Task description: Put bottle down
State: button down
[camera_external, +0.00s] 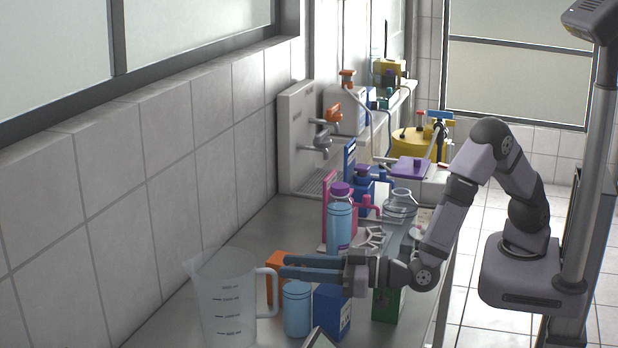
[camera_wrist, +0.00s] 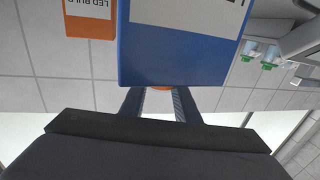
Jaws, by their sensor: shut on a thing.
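My gripper (camera_external: 283,265) reaches left over the bench, its two fingers level.
A blue box (camera_external: 331,312) and an orange box (camera_external: 272,285) flank the light-blue container. A clear measuring jug (camera_external: 228,305) stands at the left, a green box (camera_external: 386,304) at the right. A glass flask (camera_external: 400,207) and pink and blue bottles stand farther back. Bare bench (camera_external: 245,237) lies along the wall.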

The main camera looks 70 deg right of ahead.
jog(key=shift+r, duration=0.1)
notch_tip(320, 180, up, 23)
jog(key=p, duration=0.4)
dwell(1.0)
jog(key=shift+f, duration=0.25)
jog(key=d+f+m+h+b, duration=0.4)
jog(key=d+h+b, duration=0.2)
jog(key=h, duration=0.1)
notch_tip(320, 180, down, 18)
jog(key=p, duration=0.2)
jog(key=shift+f, duration=0.15)
dwell(0.5)
jog(key=shift+f, duration=0.1)
